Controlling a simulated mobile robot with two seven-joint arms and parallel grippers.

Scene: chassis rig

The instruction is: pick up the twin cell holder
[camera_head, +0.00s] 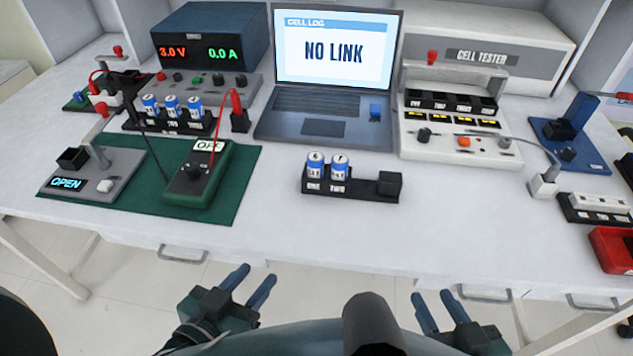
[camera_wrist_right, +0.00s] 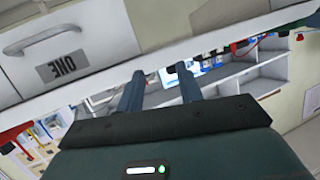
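The twin cell holder (camera_head: 352,188) is a black tray on the white table, in front of the laptop in the head view. Two blue-and-white cells (camera_head: 327,167) stand upright in its slots, marked ONE and TWO. A black block (camera_head: 389,185) rises at its right end. My left gripper (camera_head: 249,283) is open and empty, below and left of the holder, off the table's front edge. My right gripper (camera_head: 433,302) is open and empty, below and right of the holder. In the right wrist view, its fingers (camera_wrist_right: 159,88) are apart with nothing between them.
The laptop (camera_head: 322,123) reads NO LINK. A three-cell holder (camera_head: 170,118) and a green meter (camera_head: 198,175) on a green mat are at left. The cell tester (camera_head: 455,130) stands behind right. A red tray (camera_head: 612,248) is far right. The table front is clear around the holder.

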